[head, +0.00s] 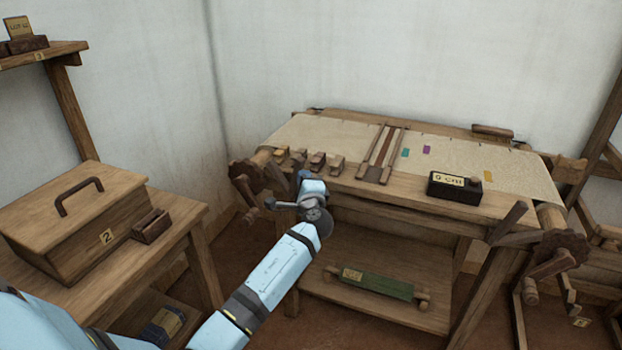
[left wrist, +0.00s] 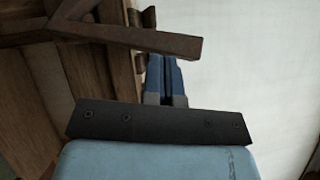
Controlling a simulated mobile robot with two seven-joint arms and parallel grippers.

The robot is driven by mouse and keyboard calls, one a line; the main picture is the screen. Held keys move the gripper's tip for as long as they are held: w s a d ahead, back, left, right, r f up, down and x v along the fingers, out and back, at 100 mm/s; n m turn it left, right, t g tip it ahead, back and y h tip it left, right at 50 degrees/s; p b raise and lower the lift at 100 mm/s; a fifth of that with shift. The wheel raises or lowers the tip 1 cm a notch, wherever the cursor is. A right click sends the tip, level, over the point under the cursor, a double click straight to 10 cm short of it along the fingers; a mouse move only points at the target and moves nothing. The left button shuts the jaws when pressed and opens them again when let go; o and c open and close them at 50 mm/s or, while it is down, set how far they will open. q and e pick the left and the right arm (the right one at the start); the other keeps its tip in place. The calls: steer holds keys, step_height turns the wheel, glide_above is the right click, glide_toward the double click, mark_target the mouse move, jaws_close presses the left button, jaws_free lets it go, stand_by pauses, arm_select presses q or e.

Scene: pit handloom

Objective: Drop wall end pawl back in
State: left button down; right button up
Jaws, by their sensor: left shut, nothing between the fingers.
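My left gripper (head: 306,176) is at the front left of the loom, beside the left cloth roller's end. In the left wrist view its blue fingers (left wrist: 165,80) are together with nothing between them. A wooden bar (left wrist: 140,38), perhaps the pawl, runs across just beyond the fingertips; I cannot tell whether they touch it. In the head view a toothed wheel (head: 243,177) is at the loom's left end, and my arm and gripper partly hide the area beside it. Another toothed wheel (head: 565,250) is at the right end, with a raised wooden bar (head: 508,222) near it. My right gripper is not seen.
The loom cloth (head: 330,132) has small wooden blocks (head: 318,160) along its front left edge. A dark box (head: 455,188) marked "9 cm" stands on the front beam. A side table with a lidded box (head: 75,220) is at left. White walls stand close behind.

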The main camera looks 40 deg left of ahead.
mark_target(294, 170)
arm_select(q)
steer(key=a+n+p, duration=0.1)
steer(key=a+r+n+g+p, duration=0.1)
steer(key=a+n+h+p, duration=0.1)
steer(key=shift+s+r+g, duration=0.35)
steer(key=shift+g, duration=0.05)
steer(key=shift+s+a+n+p, duration=0.15)
steer(key=shift+a+n+p, duration=0.15)
steer(key=shift+a+p, duration=0.4)
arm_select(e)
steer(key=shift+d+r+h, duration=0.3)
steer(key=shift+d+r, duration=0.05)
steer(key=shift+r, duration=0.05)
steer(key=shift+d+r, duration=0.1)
